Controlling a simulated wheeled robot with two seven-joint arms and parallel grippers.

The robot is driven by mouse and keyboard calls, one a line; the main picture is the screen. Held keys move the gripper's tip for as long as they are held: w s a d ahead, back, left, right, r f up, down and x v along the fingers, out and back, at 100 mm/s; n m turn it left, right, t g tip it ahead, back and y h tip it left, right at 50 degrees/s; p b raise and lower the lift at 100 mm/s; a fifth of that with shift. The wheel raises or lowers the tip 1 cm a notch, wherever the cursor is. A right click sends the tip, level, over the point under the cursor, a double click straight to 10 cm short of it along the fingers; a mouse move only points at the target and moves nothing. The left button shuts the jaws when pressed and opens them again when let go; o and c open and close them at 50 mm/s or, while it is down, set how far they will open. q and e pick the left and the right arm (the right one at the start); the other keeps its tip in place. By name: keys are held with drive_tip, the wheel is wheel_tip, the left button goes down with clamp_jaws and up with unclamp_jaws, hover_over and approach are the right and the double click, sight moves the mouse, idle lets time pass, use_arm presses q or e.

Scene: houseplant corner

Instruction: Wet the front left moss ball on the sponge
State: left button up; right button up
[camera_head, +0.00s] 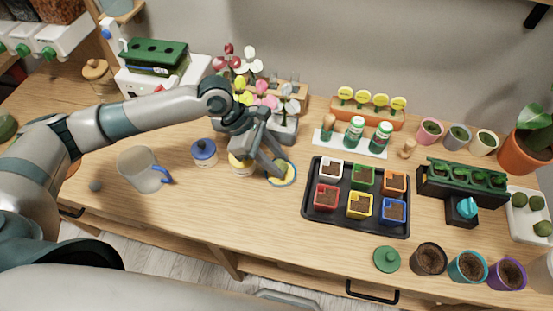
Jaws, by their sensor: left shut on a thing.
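The yellow sponge (284,174) lies in a round blue-rimmed dish on the wooden counter, just left of the black tray. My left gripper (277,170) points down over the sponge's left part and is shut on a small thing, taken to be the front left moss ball. The fingers hide the ball, so I cannot tell whether it touches the sponge. The white moss tray (516,226) at the right edge shows green moss balls at the back (519,198) and front right (543,229); its front left place looks bare. My right gripper is not in view.
A black tray (322,222) with several coloured pots stands right of the sponge. Flowers (262,88) stand behind. The counter in front of the sponge is clear.

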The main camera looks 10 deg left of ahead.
sight(277, 161)
use_arm(q)
drive_tip(key=shift+f, duration=0.5)
idle(0.8)
drive_tip(key=shift+s+f+p, duration=0.15)
drive_tip(key=shift+f+p, duration=0.05)
drive_tip(key=shift+p, duration=0.8)
idle(3.5)
wheel_tip(277, 161, up, 7)
drive_tip(key=p, duration=1)
drive_tip(key=shift+r, duration=0.15)
idle(0.4)
idle(0.3)
